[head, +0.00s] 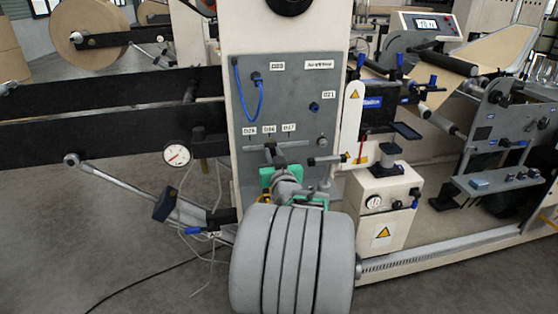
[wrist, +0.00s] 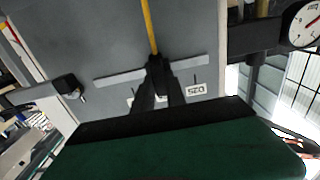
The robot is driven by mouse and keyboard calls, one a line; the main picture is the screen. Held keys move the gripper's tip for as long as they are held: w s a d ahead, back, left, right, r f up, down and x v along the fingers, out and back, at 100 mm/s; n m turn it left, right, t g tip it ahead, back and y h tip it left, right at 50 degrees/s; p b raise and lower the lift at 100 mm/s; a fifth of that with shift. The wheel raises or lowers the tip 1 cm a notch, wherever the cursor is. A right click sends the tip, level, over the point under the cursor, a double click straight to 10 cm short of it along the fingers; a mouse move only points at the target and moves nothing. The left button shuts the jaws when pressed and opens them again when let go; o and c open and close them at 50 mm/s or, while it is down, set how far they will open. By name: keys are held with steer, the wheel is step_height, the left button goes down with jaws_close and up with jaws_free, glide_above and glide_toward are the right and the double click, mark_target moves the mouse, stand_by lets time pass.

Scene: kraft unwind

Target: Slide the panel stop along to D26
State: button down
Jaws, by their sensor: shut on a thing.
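The grey panel (head: 300,90) carries a light horizontal rail (head: 292,144) below three labels, D25 (head: 249,131), D26 (head: 269,129) and D27 (head: 289,127). My gripper (head: 271,150) is at the rail, roughly below D26. It is shut on the panel stop, which the fingers mostly hide. In the wrist view, which is upside down, the fingers (wrist: 157,66) meet at the rail (wrist: 120,78). The D25 label (wrist: 196,90) lies to their right, and the fingers cover the middle label. Exact alignment with the D26 mark cannot be told.
A yellow strip (wrist: 150,28) runs from the fingertips across the panel. A dark knob on a light arm (wrist: 68,85) sticks out beside the rail's D27 end. A dial gauge (head: 177,155) and black beams (head: 100,130) are at the left. A blue cable (head: 258,100) hangs above.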

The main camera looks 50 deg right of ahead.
steer(key=shift+w+a, duration=0.1)
steer(key=c, duration=1.4)
jaws_free()
steer(key=shift+o, duration=0.2)
steer(key=v, duration=0.7)
steer(key=shift+s+a, duration=0.2)
steer(key=shift+s, duration=0.2)
